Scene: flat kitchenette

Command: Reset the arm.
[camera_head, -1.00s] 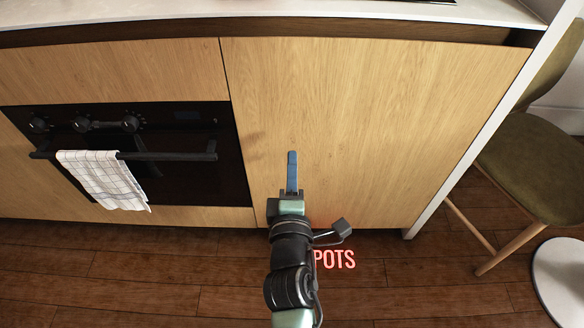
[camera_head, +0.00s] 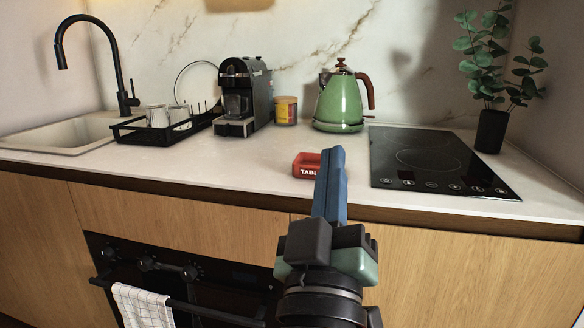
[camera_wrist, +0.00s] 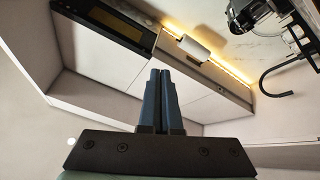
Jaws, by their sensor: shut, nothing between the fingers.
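My gripper (camera_head: 333,168) rises in front of the counter in the head view, with its blue fingers together and pointing up. It holds nothing. In the wrist view the two blue fingers (camera_wrist: 161,80) stand side by side, with the upper cabinets (camera_wrist: 110,62) behind them.
The counter (camera_head: 250,172) carries a black coffee machine (camera_head: 245,95), a green kettle (camera_head: 340,100), a dish rack (camera_head: 150,132) and a cooktop (camera_head: 430,160). A potted plant (camera_head: 492,130) stands at the right. The oven handle with a towel (camera_head: 143,305) is below at left.

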